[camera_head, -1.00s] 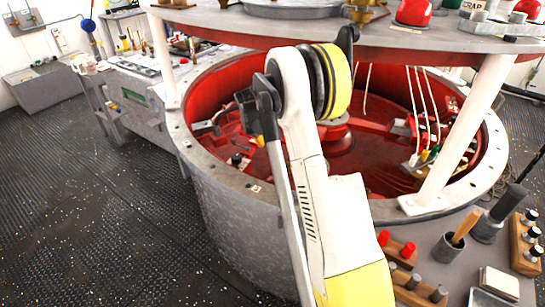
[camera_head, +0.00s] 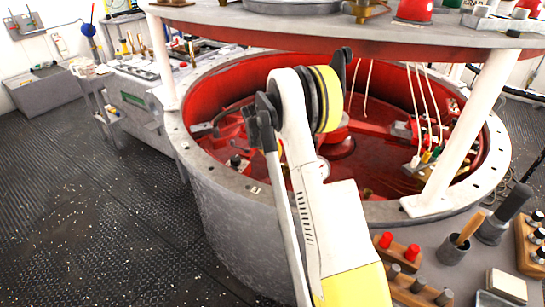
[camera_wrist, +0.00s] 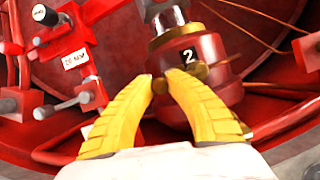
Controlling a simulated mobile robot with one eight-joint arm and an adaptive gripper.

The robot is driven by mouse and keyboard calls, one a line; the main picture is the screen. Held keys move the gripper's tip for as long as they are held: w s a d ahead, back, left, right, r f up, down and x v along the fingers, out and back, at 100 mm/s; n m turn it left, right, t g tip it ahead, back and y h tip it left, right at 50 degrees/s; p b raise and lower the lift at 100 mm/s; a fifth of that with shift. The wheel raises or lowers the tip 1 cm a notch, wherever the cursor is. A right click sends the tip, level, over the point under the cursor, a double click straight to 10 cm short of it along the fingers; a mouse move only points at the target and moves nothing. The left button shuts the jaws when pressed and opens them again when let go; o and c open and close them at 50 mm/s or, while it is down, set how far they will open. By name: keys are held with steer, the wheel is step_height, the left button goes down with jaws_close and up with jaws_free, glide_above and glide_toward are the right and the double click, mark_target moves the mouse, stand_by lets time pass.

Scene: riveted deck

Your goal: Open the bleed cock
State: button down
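In the wrist view, my gripper (camera_wrist: 158,80) has two yellow fingers that lean inward, with their tips close together. A small brass knob (camera_wrist: 160,86) lies at the tips, in front of a red rounded body (camera_wrist: 205,80) marked "2" with a brass top. I cannot tell whether the fingers touch or grip the knob, or whether the knob is the bleed cock. At left are red pipe fittings (camera_wrist: 85,95) with a black knob (camera_wrist: 45,15) and a white tag (camera_wrist: 76,59), its lettering upside down. In the head view, my arm hides the gripper.
A wide grey drum with a red interior (camera_head: 225,95) surrounds the work area. A round top plate (camera_head: 330,30) on white posts (camera_head: 465,130) overhangs it. Pale cords (camera_head: 412,100) hang inside at right. A bench with tools (camera_head: 455,250) stands front right. Dark floor at left is clear.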

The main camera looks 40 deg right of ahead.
steer(key=shift+d, duration=0.15)
steer(key=m, duration=0.1)
steer(key=d+m+g, duration=0.1)
steer(key=m, duration=0.1)
steer(key=shift+w+d+p, duration=0.15)
steer(key=shift+w+p, duration=0.15)
steer(key=shift+w, duration=0.05)
steer(key=shift+d+m+g+p, duration=0.2)
steer(key=shift+d+m+g, duration=0.3)
steer(key=shift+m, duration=0.5)
steer(key=shift+d+m+g+p, duration=0.15)
steer(key=shift+d+m+g, duration=0.15)
steer(key=shift+d+m, duration=0.5)
steer(key=shift+a+m, duration=0.2)
steer(key=shift+m, duration=0.1)
steer(key=c, duration=1.3)
jaws_free()
steer(key=shift+c, duration=0.2)
